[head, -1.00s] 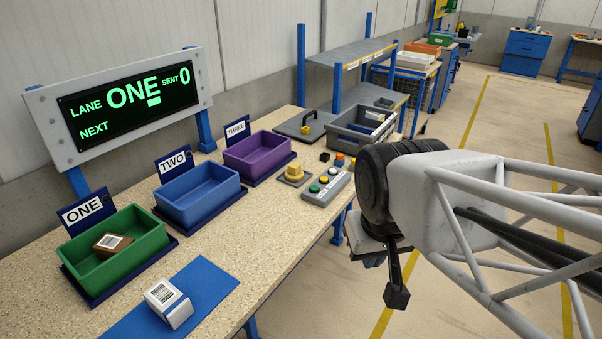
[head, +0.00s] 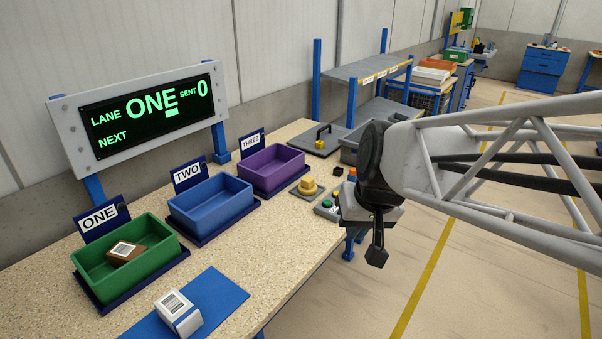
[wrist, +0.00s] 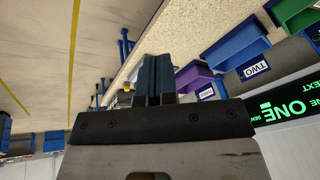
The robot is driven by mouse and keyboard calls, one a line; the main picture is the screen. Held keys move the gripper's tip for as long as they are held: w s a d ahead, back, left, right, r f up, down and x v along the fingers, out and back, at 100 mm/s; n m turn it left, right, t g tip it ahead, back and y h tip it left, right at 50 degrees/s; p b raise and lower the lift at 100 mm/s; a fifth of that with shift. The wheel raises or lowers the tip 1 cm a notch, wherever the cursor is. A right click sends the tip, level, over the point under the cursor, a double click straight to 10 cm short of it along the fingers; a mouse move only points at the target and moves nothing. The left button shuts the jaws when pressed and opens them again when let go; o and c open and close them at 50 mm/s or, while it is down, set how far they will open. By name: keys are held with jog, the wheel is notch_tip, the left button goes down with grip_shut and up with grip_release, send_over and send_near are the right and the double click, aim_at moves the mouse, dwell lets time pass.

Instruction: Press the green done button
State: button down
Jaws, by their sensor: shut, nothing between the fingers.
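The green button (head: 327,203) sits on the near end of a grey button box (head: 322,212) on the bench in the head view. My arm's end hides most of the box and its other buttons. My gripper shows in the wrist view (wrist: 154,58) with its two dark blue fingers together and nothing between them.
A green bin (head: 133,282), blue bin (head: 212,225) and purple bin (head: 272,190) line the bench. A brown box (head: 125,251) lies in the green bin. A white box (head: 178,313) is on a blue mat (head: 217,300). The screen (head: 150,108) reads lane ONE, sent 0.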

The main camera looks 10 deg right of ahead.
jog(key=w+t+y, duration=0.1)
jog(key=w+y, duration=0.1)
jog(key=w, duration=1)
jog(key=m+t, duration=0.4)
send_over(329, 201)
notch_tip(329, 201, down, 12)
jog(key=shift+h, duration=0.3)
jog(key=shift+s, duration=0.1)
jog(key=shift+f, duration=4.35)
jog(key=shift+f, duration=0.2)
jog(key=shift+f, duration=0.2)
